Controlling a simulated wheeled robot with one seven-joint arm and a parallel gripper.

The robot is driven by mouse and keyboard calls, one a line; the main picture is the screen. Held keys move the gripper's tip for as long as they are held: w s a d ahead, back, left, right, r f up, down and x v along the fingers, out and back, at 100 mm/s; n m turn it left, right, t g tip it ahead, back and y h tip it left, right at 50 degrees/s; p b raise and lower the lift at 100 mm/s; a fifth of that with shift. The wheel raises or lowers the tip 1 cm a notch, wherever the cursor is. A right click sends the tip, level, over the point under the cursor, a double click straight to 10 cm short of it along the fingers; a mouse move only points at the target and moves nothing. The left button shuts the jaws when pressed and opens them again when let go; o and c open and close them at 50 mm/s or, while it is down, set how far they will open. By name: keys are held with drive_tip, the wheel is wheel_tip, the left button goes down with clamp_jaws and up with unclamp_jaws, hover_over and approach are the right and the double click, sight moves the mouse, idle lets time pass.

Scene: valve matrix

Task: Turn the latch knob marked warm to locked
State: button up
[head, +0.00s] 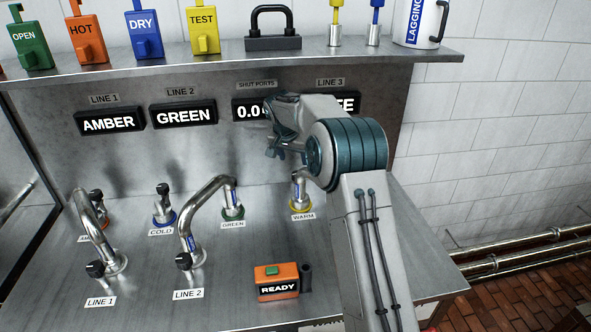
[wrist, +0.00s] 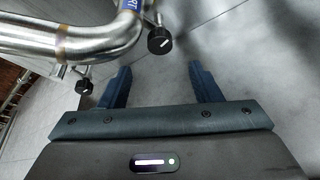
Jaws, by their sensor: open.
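In the head view, the port with the yellow ring (head: 301,207) and the WARM label (head: 303,217) stands below my gripper (head: 274,150). A metal pipe end (head: 299,186) sits on this port; the rest of the pipe is hidden by my arm. I cannot make out its knob in this view. In the wrist view, a black round knob (wrist: 161,41) with a light pointer line is beside the bent pipe (wrist: 112,45), just beyond the gap between my open, empty fingers (wrist: 161,75). A second black knob (wrist: 84,87) is left of the left finger.
Bent pipes stand at LINE 1 (head: 97,230) and LINE 2 (head: 192,225). The COLD port (head: 163,212) has no pipe. An orange READY box (head: 277,282) sits in front. A shelf (head: 340,55) with tags and a padlock hangs above. Displays read AMBER and GREEN; others are partly hidden.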

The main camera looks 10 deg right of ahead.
sight(297, 173)
drive_tip(key=v, duration=0.5)
drive_tip(key=shift+d+r, duration=0.1)
drive_tip(key=w+d+f+n+p, duration=0.1)
drive_tip(key=f+p, duration=0.1)
drive_tip(key=f, duration=0.2)
drive_tip(key=w+d+f+n+y+p, duration=0.1)
drive_tip(key=w+f+p, duration=0.1)
drive_tip(key=f, duration=0.2)
drive_tip(key=w+f+n+p, duration=0.1)
drive_tip(key=f+n+p, duration=0.1)
drive_tip(key=f, duration=0.3)
drive_tip(key=shift+w+d+y, duration=0.3)
drive_tip(key=shift+w+d, duration=0.05)
drive_tip(key=shift+d, duration=0.05)
drive_tip(key=shift+t, duration=0.3)
drive_tip(key=c, duration=1)
drive_tip(key=shift+b, duration=0.3)
